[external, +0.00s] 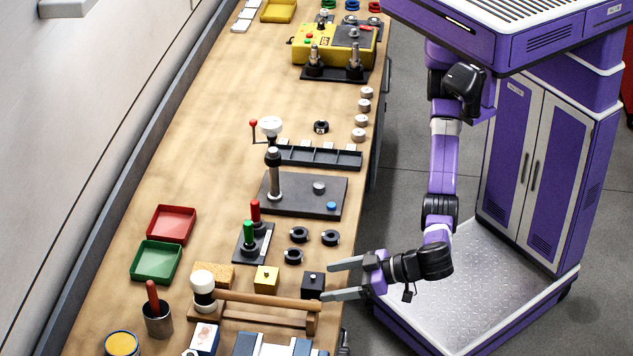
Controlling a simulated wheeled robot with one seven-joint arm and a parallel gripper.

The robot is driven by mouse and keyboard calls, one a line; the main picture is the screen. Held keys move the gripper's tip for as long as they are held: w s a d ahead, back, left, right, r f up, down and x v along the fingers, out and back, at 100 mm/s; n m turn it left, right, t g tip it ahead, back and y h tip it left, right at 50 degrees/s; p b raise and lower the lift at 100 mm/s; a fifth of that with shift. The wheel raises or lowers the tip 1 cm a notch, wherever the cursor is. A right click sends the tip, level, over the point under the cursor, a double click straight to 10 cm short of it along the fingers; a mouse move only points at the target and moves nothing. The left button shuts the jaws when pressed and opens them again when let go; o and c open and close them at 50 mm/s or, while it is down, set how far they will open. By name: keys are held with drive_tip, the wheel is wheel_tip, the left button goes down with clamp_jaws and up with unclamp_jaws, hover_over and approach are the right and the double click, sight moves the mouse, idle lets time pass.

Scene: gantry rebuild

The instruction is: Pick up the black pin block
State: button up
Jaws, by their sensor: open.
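The black pin block (313,285) is a small dark cube with a short pin on top. It stands upright near the right edge of the wooden workbench in the external view. My gripper (328,281) is open, reaching in from the right over the bench edge. In the picture its two fingers lie on either side of the block's right side, with the tips close to it. I cannot tell whether the fingers touch the block or how high they are.
A yellow pin block (267,279) stands just left of the black one. A wooden rail stand (270,301) lies close in front. Black rings (330,238) lie behind. Green (157,262) and red (171,223) trays sit at the left. The bench's middle left is clear.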

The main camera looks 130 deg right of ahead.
sight(324, 283)
drive_tip(key=x, duration=0.5)
drive_tip(key=shift+w+d, duration=0.15)
drive_tip(key=shift+w, duration=0.25)
clamp_jaws()
